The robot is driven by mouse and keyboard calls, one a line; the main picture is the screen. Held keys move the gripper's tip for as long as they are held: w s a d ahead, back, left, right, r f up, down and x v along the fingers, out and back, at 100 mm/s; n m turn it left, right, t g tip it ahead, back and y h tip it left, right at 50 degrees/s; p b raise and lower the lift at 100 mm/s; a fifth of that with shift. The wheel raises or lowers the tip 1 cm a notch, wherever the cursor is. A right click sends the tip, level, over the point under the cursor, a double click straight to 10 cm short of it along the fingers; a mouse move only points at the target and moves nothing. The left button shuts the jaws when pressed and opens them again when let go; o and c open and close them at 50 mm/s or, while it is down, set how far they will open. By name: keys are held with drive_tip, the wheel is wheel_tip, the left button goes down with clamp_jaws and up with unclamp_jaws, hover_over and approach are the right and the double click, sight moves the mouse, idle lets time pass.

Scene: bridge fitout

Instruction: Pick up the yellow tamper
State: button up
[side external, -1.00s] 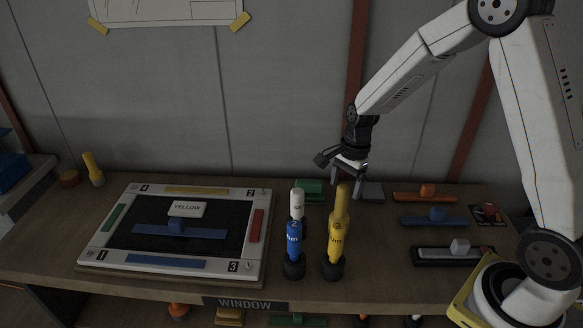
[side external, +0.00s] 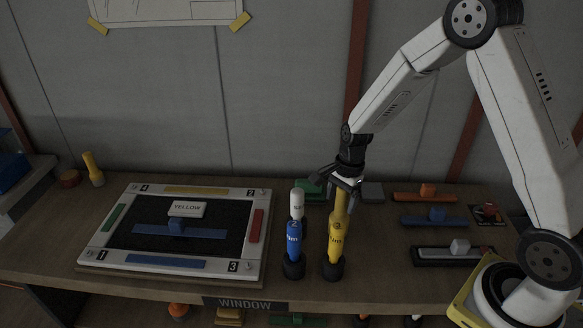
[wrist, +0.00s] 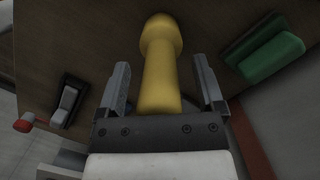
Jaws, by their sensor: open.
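The yellow tamper (side external: 337,232) stands upright on the bench, to the right of the blue tamper (side external: 293,243) and a white one (side external: 297,203). My gripper (side external: 343,184) is at the top of the yellow tamper. In the wrist view, the yellow tamper (wrist: 160,65) lies between the two open fingers of my gripper (wrist: 160,85), with gaps visible on both sides. The fingers hide part of the tamper's top in the side view.
A framed board (side external: 100,245) with coloured bars lies on the left of the bench. A green block (side external: 309,190) sits behind the tampers. Orange (side external: 425,197) and blue (side external: 434,221) handled pieces lie to the right. The bench front between board and tampers is clear.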

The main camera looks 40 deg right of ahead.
clamp_jaws()
idle(1.3)
